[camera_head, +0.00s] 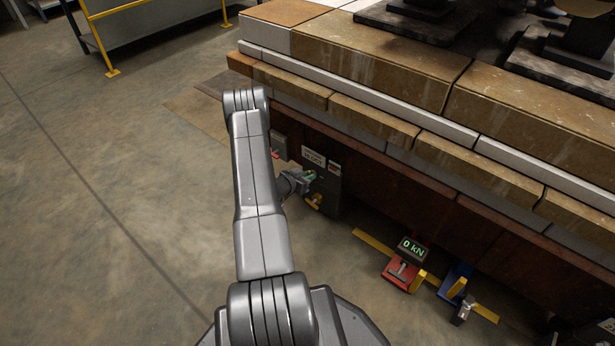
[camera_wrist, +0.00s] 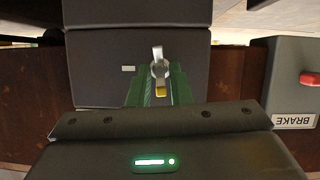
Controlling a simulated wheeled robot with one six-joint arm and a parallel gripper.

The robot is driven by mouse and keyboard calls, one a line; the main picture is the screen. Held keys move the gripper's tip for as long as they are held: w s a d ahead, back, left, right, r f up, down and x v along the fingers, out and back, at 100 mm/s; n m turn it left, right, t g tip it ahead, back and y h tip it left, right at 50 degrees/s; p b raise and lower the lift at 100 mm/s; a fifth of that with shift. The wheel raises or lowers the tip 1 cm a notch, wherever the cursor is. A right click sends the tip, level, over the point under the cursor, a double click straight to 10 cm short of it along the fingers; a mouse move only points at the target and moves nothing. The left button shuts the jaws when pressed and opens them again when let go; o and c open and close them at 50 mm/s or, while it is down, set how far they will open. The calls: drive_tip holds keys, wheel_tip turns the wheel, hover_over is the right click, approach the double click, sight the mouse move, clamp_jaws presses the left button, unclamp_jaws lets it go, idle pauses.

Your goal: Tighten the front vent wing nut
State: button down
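A silver wing nut (camera_wrist: 158,52) is on the face of a dark panel box in the wrist view, one wing pointing up. A small yellow piece (camera_wrist: 160,90) shows just below its hub. My gripper (camera_wrist: 161,84) has its green fingers on either side of the hub. The frame does not show whether they touch it. In the head view my gripper (camera_head: 312,176) is at the dark box (camera_head: 333,186) low on the stack's side. The nut cannot be made out there.
A grey box labelled BRAKE (camera_wrist: 292,88) with a red knob is to the right in the wrist view. In the head view, a red jack (camera_head: 400,275) with a "0 kN" display and a blue one (camera_head: 455,283) stand right. Open floor lies left.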

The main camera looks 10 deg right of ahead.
drive_tip(key=shift+f+b, duration=0.1)
drive_tip(key=shift+b, duration=0.2)
drive_tip(key=m+t+y+b, duration=0.1)
drive_tip(key=m+t, duration=0.1)
drive_tip(key=m, duration=0.1)
drive_tip(key=m+t+b, duration=0.2)
drive_tip(key=m, duration=0.2)
drive_tip(key=s+m+t+y+b, duration=0.1)
drive_tip(key=m+t, duration=0.1)
drive_tip(key=m, duration=0.2)
drive_tip(key=shift+d+f+t+y+b, duration=0.3)
drive_tip(key=shift+d, duration=0.05)
idle(1.3)
drive_tip(key=c, duration=1.5)
unclamp_jaws()
drive_tip(key=p+v, duration=0.4)
drive_tip(key=v, duration=0.9)
drive_tip(key=shift+s+a, duration=0.15)
drive_tip(key=shift+s, duration=0.15)
